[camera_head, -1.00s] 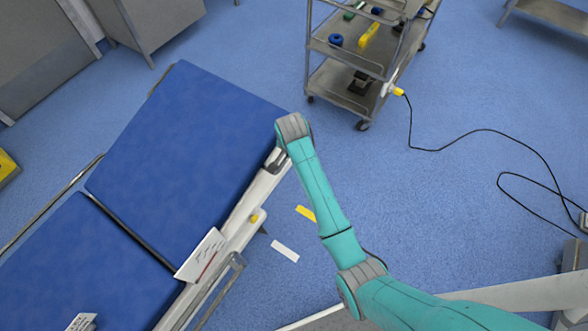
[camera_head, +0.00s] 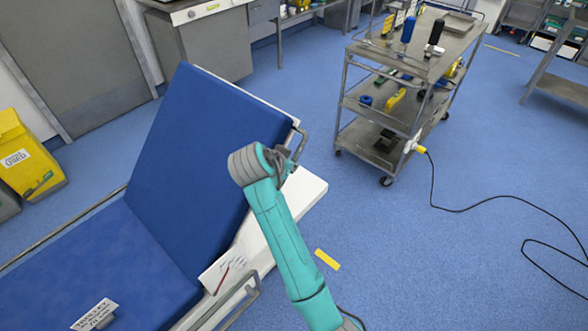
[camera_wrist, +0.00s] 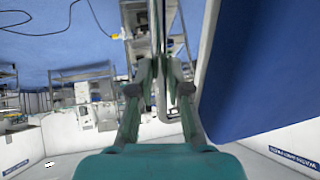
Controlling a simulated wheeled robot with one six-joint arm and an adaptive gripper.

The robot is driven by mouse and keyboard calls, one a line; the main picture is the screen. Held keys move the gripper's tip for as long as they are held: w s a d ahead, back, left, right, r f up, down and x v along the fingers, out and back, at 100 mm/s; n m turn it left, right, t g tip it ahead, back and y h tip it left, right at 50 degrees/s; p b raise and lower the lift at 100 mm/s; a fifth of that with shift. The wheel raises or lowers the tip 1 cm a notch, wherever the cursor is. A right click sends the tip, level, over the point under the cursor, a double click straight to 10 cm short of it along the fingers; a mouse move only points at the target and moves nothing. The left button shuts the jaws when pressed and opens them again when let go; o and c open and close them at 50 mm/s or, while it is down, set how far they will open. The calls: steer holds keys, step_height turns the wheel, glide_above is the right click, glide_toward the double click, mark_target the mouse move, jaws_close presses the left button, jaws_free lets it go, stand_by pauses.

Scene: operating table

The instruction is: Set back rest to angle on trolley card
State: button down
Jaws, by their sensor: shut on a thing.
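The blue back rest (camera_head: 205,155) of the table is tilted up steeply from the flat blue seat section (camera_head: 110,260). My gripper (camera_head: 292,158) is at its right edge, shut on the metal side rail (camera_head: 301,142); the fingertips are partly hidden by my wrist. In the wrist view my gripper (camera_wrist: 160,82) closes around the upright metal bar, with the blue back rest (camera_wrist: 260,70) to its right. A white card with a red line (camera_head: 222,270) stands by the hinge; its writing is too small to read. A second lettered card (camera_head: 95,314) lies on the seat section.
A metal trolley (camera_head: 400,100) with bottles and tools stands at the back right. A black cable (camera_head: 490,205) runs over the floor on the right. A yellow strip (camera_head: 327,259) lies on the floor. A yellow bin (camera_head: 28,158) stands at the left.

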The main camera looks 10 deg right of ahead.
steer(key=shift+a+r, duration=0.1)
steer(key=shift+r, duration=0.05)
steer(key=c, duration=1.1)
jaws_free()
steer(key=shift+c, duration=0.2)
steer(key=v, duration=1.2)
